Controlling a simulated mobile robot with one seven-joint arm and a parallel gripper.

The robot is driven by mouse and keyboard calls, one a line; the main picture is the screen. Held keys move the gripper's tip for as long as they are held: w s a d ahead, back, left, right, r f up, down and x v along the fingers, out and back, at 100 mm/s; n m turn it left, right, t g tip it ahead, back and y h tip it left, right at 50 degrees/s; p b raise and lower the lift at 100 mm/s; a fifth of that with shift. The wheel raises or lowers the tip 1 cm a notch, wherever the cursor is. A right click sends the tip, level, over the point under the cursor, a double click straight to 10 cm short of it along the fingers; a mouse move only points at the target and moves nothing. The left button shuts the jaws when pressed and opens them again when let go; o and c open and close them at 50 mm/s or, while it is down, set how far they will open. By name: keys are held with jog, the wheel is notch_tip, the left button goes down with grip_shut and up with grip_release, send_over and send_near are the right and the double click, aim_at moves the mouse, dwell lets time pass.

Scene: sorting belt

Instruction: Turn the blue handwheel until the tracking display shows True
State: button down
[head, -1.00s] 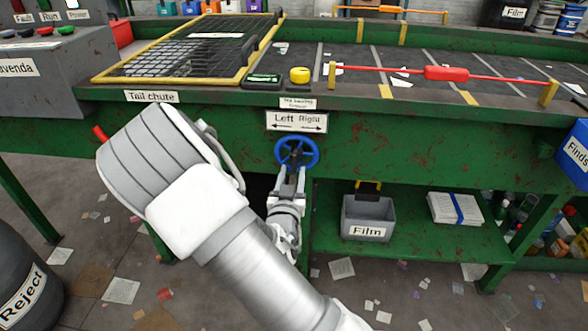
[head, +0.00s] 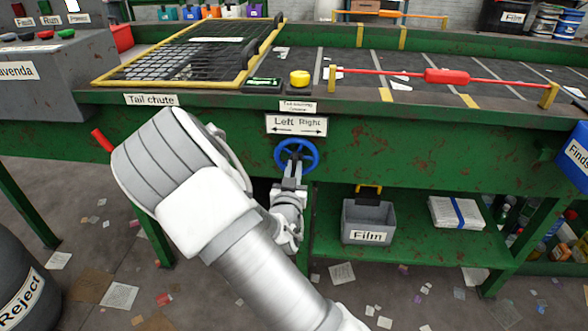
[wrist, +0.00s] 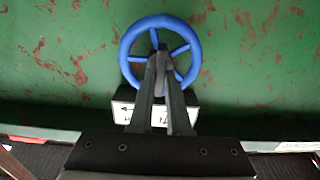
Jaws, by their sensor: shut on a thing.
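The blue handwheel (head: 297,154) stands on the green front of the belt frame, under a "Left Right" sign (head: 296,124) with a double-headed arrow. My gripper (head: 292,172) reaches it from below and is shut on it. In the wrist view the blue handwheel (wrist: 127,42) shows a full rim and several spokes, and my gripper's fingers (wrist: 162,64) meet near its hub, hiding part of it. A small dark display (head: 263,84) with green lettering sits on the ledge above. Its text is too small to read.
A yellow button (head: 300,78) sits beside the display. A red-handled bar (head: 445,76) spans the belt (head: 350,59). A grey Film bin (head: 367,222) stands on the lower shelf, right of my gripper. A Reject barrel (head: 22,285) is at lower left.

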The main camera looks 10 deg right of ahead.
jog(key=shift+n, duration=0.3)
jog(key=n+p, duration=0.1)
jog(key=n, duration=0.2)
jog(key=shift+a, duration=0.1)
jog(key=shift+n+p, duration=0.65)
jog(key=shift+n, duration=1.45)
jog(key=shift+w, duration=0.1)
jog(key=c, duration=0.9)
grip_release()
jog(key=shift+a, duration=0.1)
jog(key=p+v, duration=0.3)
jog(key=v, duration=1.4)
jog(key=shift+s, duration=0.2)
